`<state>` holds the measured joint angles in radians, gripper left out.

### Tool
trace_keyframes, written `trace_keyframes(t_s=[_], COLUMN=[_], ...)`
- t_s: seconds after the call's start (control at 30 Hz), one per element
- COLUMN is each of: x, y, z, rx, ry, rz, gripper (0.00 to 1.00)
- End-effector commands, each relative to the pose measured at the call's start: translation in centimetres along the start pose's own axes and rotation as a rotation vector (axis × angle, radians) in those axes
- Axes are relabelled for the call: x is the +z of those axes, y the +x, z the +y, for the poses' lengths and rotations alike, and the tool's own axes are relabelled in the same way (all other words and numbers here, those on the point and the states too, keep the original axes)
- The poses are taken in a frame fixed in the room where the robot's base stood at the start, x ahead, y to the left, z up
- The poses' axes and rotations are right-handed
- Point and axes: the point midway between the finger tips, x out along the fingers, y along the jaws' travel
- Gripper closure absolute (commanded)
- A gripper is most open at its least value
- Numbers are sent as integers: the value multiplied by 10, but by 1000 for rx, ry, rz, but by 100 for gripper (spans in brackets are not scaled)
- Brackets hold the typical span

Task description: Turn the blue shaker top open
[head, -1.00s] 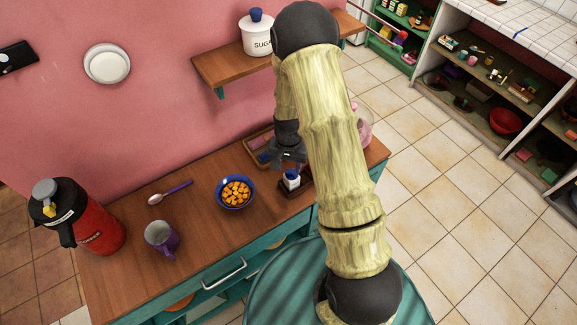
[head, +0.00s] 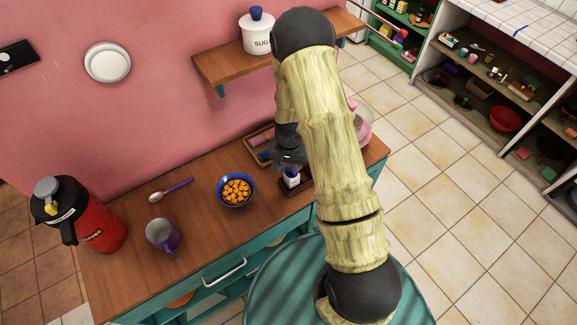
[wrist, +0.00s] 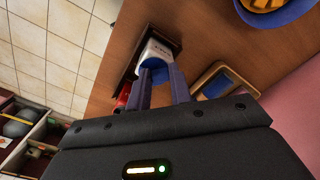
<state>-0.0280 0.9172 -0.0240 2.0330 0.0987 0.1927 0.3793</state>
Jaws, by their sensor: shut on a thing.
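The shaker is white (head: 292,182) and stands upright in a dark holder (head: 296,189) near the counter's front edge, below my gripper. In the wrist view the white shaker body (wrist: 157,50) shows beyond the fingers. Its blue top (wrist: 155,67) sits between the fingertips, partly hidden by them. My gripper (wrist: 160,76) is shut on the blue top, with a finger on each side. In the head view my gripper (head: 290,168) covers most of the top. I cannot tell how far the top is turned.
A blue bowl of orange cubes (head: 236,190) stands left of the shaker. A tray (head: 258,147) lies behind it, and a pink-filled jar (head: 362,130) stands right of my arm. A mug (head: 162,237), spoon (head: 170,191) and red flask (head: 100,230) are further left.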

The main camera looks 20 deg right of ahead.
Motion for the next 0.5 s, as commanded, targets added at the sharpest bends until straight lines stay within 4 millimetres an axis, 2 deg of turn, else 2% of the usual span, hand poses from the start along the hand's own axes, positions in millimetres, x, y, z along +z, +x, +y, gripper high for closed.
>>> trace_keyframes(t_s=[0.5], x=[0], y=[0], z=[0], rx=[-1], ry=[-52], rz=[0], gripper=[100])
